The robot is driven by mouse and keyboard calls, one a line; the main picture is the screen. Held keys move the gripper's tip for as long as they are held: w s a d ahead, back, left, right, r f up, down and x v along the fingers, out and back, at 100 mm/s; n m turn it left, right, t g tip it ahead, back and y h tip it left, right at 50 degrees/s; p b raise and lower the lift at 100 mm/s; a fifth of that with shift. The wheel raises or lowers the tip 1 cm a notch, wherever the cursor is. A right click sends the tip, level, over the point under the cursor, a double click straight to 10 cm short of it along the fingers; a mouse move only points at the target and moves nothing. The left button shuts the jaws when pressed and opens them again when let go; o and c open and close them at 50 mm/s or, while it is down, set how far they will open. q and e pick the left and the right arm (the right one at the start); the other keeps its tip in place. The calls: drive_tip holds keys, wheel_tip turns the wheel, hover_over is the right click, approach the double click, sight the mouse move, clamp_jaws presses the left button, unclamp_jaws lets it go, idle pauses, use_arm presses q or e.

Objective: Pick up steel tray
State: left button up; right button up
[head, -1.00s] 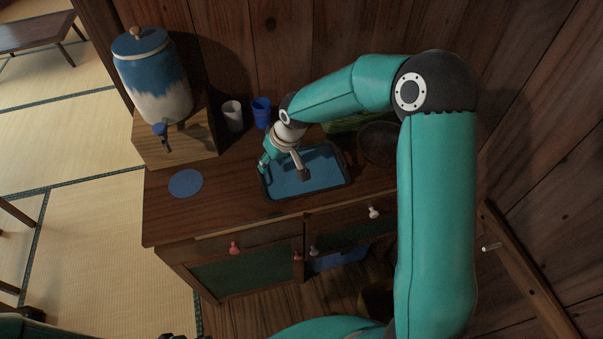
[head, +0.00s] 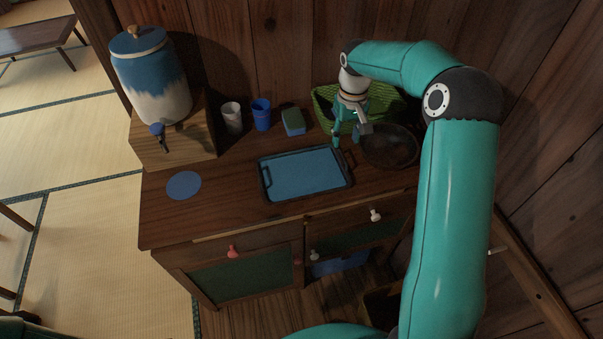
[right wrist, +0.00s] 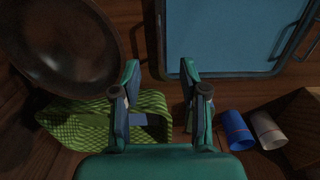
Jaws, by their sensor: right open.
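The steel tray (head: 305,174) lies flat on the wooden cabinet top, with a blue inner surface, dark rim and a handle at each short end. My right gripper (head: 346,142) is open and empty above the cabinet, just behind the tray's right end, between the tray and the dark pan. In the right wrist view, the tray (right wrist: 235,38) is at the top, ahead of the open fingers (right wrist: 160,74). The fingers do not appear to touch the tray. My left gripper is not in view.
A dark pan (head: 390,147) is right of the tray, with a green basket (head: 385,107) behind. A sponge (head: 293,121), blue cup (head: 261,115), white cup (head: 231,117) and drink dispenser (head: 152,78) stand behind and left. A blue coaster (head: 183,185) lies left.

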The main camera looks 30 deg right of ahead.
sight(343, 158)
wheel_tip(343, 158, down, 9)
drive_tip(key=shift+r+p, duration=0.1)
drive_tip(key=shift+p, duration=0.65)
drive_tip(key=shift+w, duration=0.1)
clamp_jaws()
